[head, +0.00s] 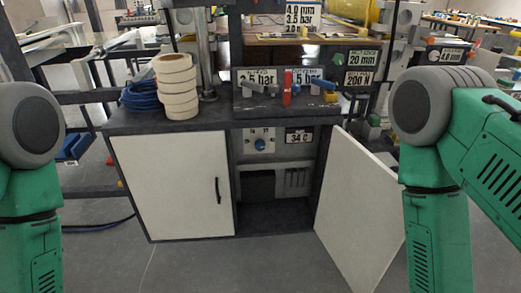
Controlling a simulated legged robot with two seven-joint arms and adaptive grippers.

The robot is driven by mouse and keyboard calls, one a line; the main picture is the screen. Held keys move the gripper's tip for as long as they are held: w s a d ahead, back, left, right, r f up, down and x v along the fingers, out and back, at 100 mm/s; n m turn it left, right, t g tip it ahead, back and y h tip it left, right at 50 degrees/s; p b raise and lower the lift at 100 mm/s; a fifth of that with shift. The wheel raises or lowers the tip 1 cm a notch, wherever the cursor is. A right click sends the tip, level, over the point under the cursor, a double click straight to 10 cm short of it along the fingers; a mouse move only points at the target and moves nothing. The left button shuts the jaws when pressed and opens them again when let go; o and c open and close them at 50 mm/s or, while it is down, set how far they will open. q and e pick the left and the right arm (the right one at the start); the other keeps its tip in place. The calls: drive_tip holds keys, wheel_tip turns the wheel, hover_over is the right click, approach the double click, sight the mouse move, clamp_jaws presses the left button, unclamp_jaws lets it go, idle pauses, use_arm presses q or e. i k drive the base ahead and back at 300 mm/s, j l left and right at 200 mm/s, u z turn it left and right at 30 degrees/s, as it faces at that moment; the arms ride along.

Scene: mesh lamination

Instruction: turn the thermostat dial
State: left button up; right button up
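The thermostat dial (260,144) is a small blue knob on a light panel inside the open right bay of the cabinet. A display reading about 34 (299,136) sits to the right of the dial. My green and grey arms show at the left and right edges of the head view, well apart from the dial. Neither gripper is in view, so what they hold cannot be seen.
The cabinet's left door (172,183) is shut and has a black handle. The right door (358,208) stands open, swung out towards me. Tape rolls (176,88) and a blue coil (141,96) sit on top. Several levers and a red handle (287,88) stand above the bay.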

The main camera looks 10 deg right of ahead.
sight(259, 144)
drive_tip(key=i+l+z, duration=0.2)
drive_tip(key=i+l, duration=0.15)
drive_tip(key=l, duration=0.25)
drive_tip(key=i+l+z, duration=0.2)
drive_tip(key=i+l, duration=0.15)
drive_tip(key=l, duration=0.2)
drive_tip(key=i+l+z, duration=0.2)
drive_tip(key=i+l, duration=0.2)
drive_tip(key=l, duration=0.1)
